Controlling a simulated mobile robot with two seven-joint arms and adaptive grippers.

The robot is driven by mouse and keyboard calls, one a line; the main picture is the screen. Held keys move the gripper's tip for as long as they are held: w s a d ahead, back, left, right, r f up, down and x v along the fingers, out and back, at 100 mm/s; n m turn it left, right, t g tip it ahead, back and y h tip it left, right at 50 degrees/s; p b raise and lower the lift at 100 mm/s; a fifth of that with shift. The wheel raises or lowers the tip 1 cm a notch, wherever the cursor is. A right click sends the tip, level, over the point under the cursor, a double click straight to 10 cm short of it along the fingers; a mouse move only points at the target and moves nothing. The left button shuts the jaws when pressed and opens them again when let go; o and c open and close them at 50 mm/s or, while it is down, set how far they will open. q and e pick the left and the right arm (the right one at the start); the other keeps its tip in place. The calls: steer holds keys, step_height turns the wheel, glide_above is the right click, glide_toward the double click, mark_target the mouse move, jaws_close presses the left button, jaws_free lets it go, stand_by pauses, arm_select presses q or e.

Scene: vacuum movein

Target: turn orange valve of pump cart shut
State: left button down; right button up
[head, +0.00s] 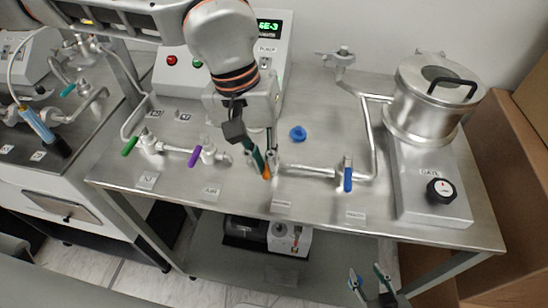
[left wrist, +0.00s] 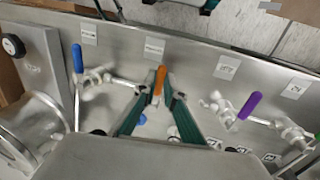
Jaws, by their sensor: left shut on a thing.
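The orange valve handle (head: 267,172) is on the pump cart's top (head: 325,208), near the middle of its pipe line. It points toward the cart's front edge, roughly crosswise to the pipe (head: 305,170) on its right. My left gripper (head: 263,165) reaches down from above and is shut on this handle. In the left wrist view the orange handle (left wrist: 159,82) stands between the two green fingers (left wrist: 158,98). The valve body is partly hidden by the gripper. My right gripper (head: 370,281) is open and empty in front of the cart, low in the head view.
A purple valve handle (head: 195,156) and a green one (head: 129,146) lie left; a blue one (head: 348,179) lies right. A blue knob (head: 298,133) is behind. A steel chamber (head: 426,108) and black dial (head: 440,191) stand right. The cart's front strip holds only labels.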

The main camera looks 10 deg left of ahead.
arm_select(q)
steer(key=shift+w+r, duration=0.1)
stand_by(0.3)
steer(key=c, duration=2.1)
jaws_free()
step_height(320, 180, up, 12)
steer(key=a, duration=0.2)
steer(key=shift+a, duration=0.25)
steer(key=shift+f, duration=0.2)
